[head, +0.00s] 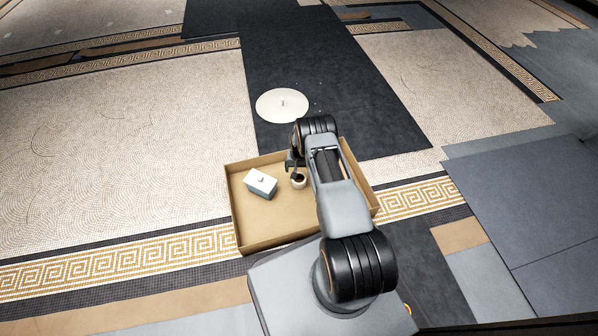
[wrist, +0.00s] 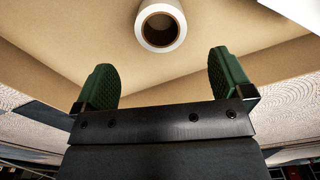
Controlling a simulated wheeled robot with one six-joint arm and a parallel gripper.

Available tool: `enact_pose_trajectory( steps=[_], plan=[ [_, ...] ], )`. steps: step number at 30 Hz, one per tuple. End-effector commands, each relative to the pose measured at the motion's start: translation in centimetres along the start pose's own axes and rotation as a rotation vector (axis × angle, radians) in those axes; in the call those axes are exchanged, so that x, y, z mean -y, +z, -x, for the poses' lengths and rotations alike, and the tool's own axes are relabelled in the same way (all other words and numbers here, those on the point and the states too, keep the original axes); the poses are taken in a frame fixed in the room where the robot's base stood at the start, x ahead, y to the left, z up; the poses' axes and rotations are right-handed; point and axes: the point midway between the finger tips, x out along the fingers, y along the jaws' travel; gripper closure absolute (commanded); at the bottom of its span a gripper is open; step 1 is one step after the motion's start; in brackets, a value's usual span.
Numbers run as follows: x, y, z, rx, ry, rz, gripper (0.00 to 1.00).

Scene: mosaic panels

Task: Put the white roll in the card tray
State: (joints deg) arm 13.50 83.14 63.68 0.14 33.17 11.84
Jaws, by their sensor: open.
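The white roll (wrist: 161,24) shows in the wrist view as a white ring with a brown core and a dark hole. It stands on end inside the card tray (wrist: 60,55), apart from the tray walls as far as I can see. The roll lies beyond the fingertips, in line with the gap. In the head view my arm hides the tray's right part.
A round cream disc (head: 282,105) lies on the dark strip (head: 340,75) behind the tray. The mosaic floor to the left is clear.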

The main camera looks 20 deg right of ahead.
Motion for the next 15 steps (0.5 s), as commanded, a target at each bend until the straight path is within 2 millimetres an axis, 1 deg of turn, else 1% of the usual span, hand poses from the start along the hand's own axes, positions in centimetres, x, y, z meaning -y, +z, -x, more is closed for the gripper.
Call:
enact_pose_trajectory(
  steps=[1,5,8,11,14,15],
  plan=[
    [0.0,0.0,1.0,0.0,0.0,0.0,0.02],
    [0.0,0.0,2.1,0.0,0.0,0.0,0.02],
    [0.3,-0.3,3.7,-0.007,-0.001,0.006,0.02],
    [0.9,-0.8,7.1,-0.02,-0.004,0.025,0.02],
    [2.1,-0.9,12.8,-0.041,-0.009,0.061,0.02],
    [2.5,-0.6,15.4,-0.05,-0.011,0.077,0.02]
  ],
)
